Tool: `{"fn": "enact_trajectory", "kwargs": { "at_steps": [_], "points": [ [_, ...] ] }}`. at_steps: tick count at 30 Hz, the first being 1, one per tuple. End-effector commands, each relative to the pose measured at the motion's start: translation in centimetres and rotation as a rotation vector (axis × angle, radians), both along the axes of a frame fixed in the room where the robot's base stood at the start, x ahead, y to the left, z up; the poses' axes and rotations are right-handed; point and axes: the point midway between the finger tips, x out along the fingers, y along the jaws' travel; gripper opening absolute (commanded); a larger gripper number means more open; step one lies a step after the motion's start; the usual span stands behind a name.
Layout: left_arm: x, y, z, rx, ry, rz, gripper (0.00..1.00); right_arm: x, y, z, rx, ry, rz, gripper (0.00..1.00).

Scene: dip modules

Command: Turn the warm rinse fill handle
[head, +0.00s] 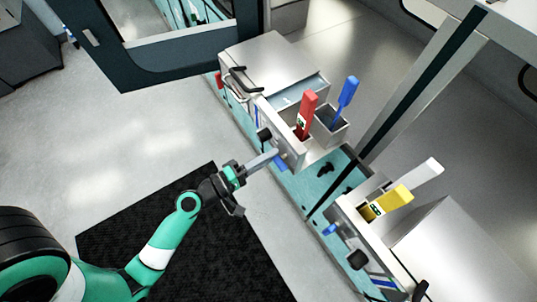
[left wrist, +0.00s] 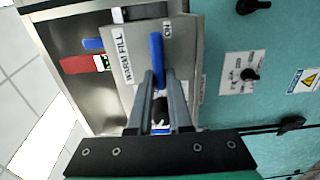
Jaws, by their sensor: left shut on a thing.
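The warm fill handle is a blue lever (left wrist: 157,52) on a grey panel lettered "WARM FILL" (left wrist: 124,60), with "ON" printed beside it, in the left wrist view. My left gripper (left wrist: 158,80) has its two fingers on either side of this lever and is shut on it. The lever's upper part shows beyond the fingertips. In the head view my left gripper (head: 272,156) reaches the front of the middle steel module, where a small bit of the blue handle (head: 281,163) shows. My right gripper is not in view.
A red paddle (head: 307,112) and a blue paddle (head: 346,95) stand in the steel module. Yellow (head: 392,201) and white (head: 424,176) paddles stand in another module at lower right. A black mat (head: 200,260) covers floor in front. A dark frame (head: 150,75) is upper left.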

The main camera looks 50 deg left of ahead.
Motion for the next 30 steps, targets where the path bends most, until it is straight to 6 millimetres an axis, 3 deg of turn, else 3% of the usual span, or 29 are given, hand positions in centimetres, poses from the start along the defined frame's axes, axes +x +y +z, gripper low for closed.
{"fn": "enact_trajectory", "kwargs": {
  "at_steps": [16, 17, 21, 30],
  "points": [
    [-0.01, -0.01, -0.06, -0.028, 0.001, 0.000, 0.00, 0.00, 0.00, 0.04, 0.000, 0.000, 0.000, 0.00],
    [-0.01, -0.01, -0.06, -0.028, 0.001, 0.000, 0.23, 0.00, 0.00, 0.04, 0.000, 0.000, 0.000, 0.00],
    [-0.01, -0.01, -0.06, -0.026, 0.001, 0.000, 0.47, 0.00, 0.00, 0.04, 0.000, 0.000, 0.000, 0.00],
    [-0.03, -0.04, -0.07, -0.025, 0.001, -0.001, 0.47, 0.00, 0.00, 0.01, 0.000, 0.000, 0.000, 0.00]
  ]
}}
